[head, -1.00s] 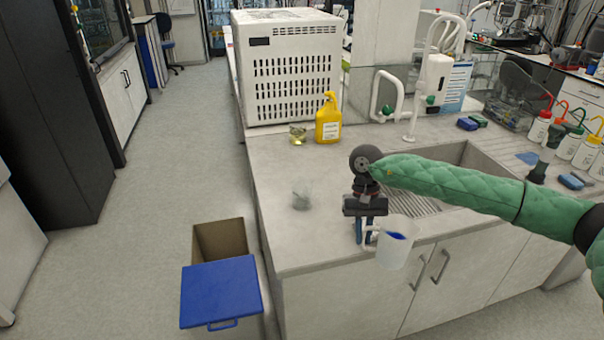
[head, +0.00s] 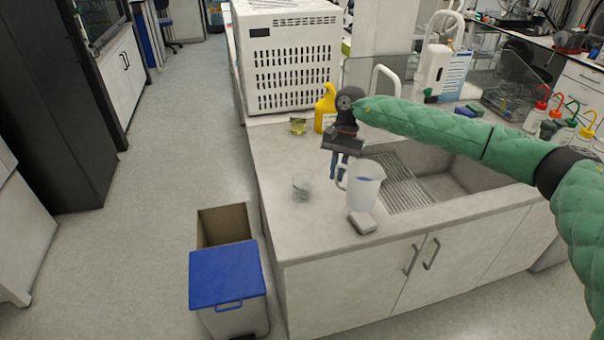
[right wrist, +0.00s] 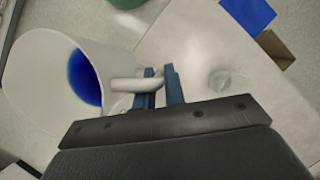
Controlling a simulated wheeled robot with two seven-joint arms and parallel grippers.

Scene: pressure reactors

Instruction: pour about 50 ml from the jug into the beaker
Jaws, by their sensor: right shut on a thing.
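The white jug (head: 365,190) hangs above the counter near its front edge, roughly upright in the head view. Blue liquid shows inside it in the right wrist view, where the jug (right wrist: 35,72) is at the left. My right gripper (head: 341,172) is shut on the jug's handle; its blue fingers (right wrist: 160,82) close around the handle in the right wrist view. The small clear beaker (head: 302,187) stands on the counter left of the jug, apart from it. The beaker (right wrist: 220,80) also shows right of the fingers. My left gripper is not in view.
A small pale block (head: 362,223) lies on the counter below the jug. The sink (head: 440,185) is to the right. A yellow bottle (head: 325,108) and a small vessel of yellowish liquid (head: 298,126) stand behind. A blue-lidded bin (head: 226,272) is on the floor.

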